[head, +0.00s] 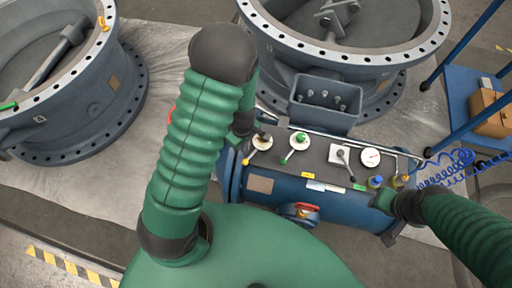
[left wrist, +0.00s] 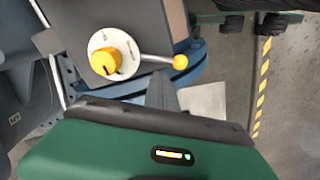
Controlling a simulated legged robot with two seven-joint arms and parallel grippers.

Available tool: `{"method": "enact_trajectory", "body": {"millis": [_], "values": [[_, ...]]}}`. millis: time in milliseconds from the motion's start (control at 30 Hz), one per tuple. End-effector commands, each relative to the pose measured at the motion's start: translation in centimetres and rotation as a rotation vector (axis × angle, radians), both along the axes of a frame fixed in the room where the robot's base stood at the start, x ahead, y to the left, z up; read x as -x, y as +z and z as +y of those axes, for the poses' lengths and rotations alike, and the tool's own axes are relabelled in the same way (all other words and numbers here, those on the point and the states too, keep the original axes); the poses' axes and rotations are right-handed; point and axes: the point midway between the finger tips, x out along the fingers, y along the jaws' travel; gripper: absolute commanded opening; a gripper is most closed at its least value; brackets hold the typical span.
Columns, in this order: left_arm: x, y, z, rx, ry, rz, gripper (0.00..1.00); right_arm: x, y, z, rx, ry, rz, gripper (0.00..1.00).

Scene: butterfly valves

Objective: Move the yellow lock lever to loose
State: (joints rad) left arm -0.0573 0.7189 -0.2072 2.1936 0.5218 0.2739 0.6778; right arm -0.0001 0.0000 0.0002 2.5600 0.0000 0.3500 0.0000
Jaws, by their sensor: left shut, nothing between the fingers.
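The yellow lock lever (head: 249,160) is a thin grey rod with a yellow ball tip, beside a round white plate on the grey control panel's left end. In the left wrist view the lever (left wrist: 180,62) points right from a yellow knob (left wrist: 105,61) on the plate. My left gripper (head: 252,128) is shut and empty, just above the plate, partly hidden by my arm. Its dark finger (left wrist: 165,92) shows just below the lever in the wrist view; I cannot tell if they touch. My right gripper (head: 403,205) is at the panel's right end, its jaws unclear.
Along the panel are a green-tipped lever (head: 285,160), a black-tipped lever (head: 352,178), a gauge (head: 371,157) and a metal rail. Large flanged valves (head: 350,50) stand behind and at the left (head: 75,120). A blue cart with a cardboard box (head: 492,112) is at the right.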

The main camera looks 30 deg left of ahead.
Motion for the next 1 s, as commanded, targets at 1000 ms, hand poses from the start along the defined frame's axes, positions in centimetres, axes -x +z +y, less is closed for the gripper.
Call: {"method": "enact_trajectory", "body": {"millis": [1000], "values": [[0.0,-2.6,0.0,0.001,0.000,-0.001,0.00,0.0,-1.8,0.0,0.000,0.000,0.000,0.36]]}}
